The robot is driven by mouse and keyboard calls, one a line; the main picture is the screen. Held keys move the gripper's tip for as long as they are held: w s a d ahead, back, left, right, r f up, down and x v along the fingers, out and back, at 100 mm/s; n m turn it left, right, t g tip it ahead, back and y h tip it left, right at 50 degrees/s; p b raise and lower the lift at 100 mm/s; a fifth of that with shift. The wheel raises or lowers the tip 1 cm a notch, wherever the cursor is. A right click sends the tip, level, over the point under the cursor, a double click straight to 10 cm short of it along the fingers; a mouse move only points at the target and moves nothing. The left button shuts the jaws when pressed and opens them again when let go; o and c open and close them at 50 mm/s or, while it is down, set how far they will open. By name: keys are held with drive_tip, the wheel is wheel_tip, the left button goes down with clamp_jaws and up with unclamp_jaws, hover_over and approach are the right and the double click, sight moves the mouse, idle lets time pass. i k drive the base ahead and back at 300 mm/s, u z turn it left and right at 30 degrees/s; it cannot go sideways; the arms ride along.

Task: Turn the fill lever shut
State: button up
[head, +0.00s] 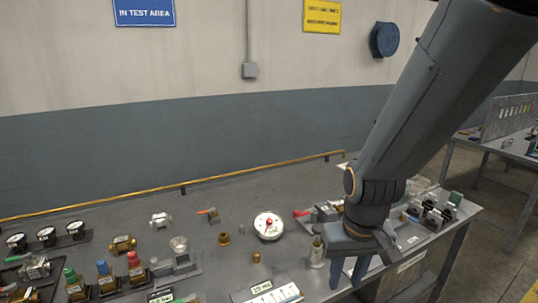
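A red lever handle (301,213) sticks out to the left from a dark fitting on the bench, left of my arm. A small valve with an orange-red handle (206,211) stands farther left. I cannot tell from this view which is the fill lever. My gripper (348,276) points down over the right front part of the bench, in front of and right of the red handle, apart from it. Its two blue fingers are spread, and nothing shows between them. My arm hides part of the bench behind it.
A white round gauge (268,226) with red marks lies mid-bench. A metal cylinder (317,253) stands just left of my gripper. A yellow pipe (240,173) runs along the back edge.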

sight(405, 214)
drive_tip(key=k, duration=0.65)
drive_tip(key=z, duration=0.75)
drive_tip(key=i, duration=0.45)
